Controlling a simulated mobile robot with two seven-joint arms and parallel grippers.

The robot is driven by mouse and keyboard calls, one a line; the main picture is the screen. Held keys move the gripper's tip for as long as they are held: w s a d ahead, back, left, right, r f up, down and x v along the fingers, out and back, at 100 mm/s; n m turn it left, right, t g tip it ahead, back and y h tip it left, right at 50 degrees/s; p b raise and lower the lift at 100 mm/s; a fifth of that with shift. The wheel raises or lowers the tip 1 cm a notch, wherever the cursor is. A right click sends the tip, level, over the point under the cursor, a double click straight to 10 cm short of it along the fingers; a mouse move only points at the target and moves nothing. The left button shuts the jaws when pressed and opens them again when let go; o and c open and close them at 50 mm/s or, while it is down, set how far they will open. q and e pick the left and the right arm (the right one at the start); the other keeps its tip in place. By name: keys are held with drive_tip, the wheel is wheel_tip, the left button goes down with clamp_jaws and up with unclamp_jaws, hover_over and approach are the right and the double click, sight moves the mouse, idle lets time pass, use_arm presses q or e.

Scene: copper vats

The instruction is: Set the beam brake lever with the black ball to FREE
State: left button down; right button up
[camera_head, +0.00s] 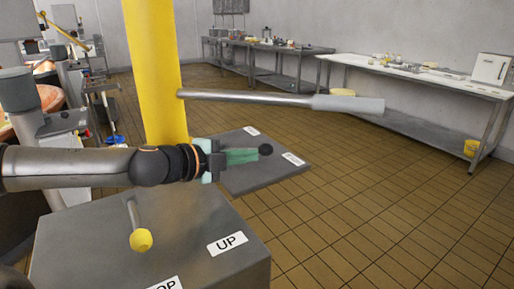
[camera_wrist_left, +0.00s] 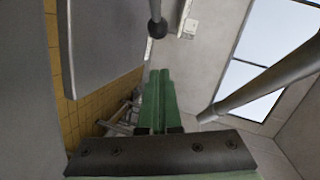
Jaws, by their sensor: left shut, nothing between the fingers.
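The beam brake lever's black ball (camera_head: 265,149) shows just past the tips of my left gripper (camera_head: 256,155) in the head view. The lever's rod is mostly hidden there. In the left wrist view the black ball (camera_wrist_left: 157,28) sits on a dark rod, beyond the green fingertips and apart from them in the picture. My left gripper (camera_wrist_left: 160,72) is shut and empty, its fingers together. A grey housing (camera_head: 260,176) with two white labels lies behind the gripper; their words are too small to read. My right gripper is not in view.
A nearer grey box (camera_head: 100,240) carries a yellow-ball lever (camera_head: 141,240) and a label UP (camera_head: 227,243). A yellow post (camera_head: 153,70) stands behind my arm, with a long grey bar (camera_head: 285,100) reaching right above the gripper. Tiled floor right is clear.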

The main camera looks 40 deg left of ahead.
sight(269, 150)
use_arm(q)
drive_tip(key=shift+w+d+r+p, duration=0.1)
drive_tip(key=shift+w+p, duration=0.3)
drive_tip(key=shift+w, duration=0.05)
drive_tip(key=shift+w+d+p, duration=0.1)
drive_tip(key=shift+w+p, duration=0.45)
drive_tip(key=shift+p, duration=0.15)
drive_tip(key=shift+w+d+f+p, duration=0.15)
drive_tip(key=shift+w+f+p, duration=0.25)
drive_tip(key=shift+p, duration=0.25)
drive_tip(key=shift+w+a+f+p, duration=0.2)
drive_tip(key=shift+w+a+p, duration=0.1)
drive_tip(key=shift+w, duration=0.15)
drive_tip(key=shift+w+a+f+p, duration=0.15)
drive_tip(key=shift+w+a+p, duration=0.15)
drive_tip(key=shift+w, duration=0.15)
drive_tip(key=shift+w+a+f, duration=0.15)
drive_tip(key=shift+w+a, duration=0.05)
drive_tip(key=shift+w, duration=0.1)
drive_tip(key=shift+w+a+f+p, duration=0.2)
drive_tip(key=shift+w+f+p, duration=0.05)
drive_tip(key=shift+w+p, duration=0.05)
drive_tip(key=shift+f, duration=0.1)
drive_tip(key=shift+w, duration=0.15)
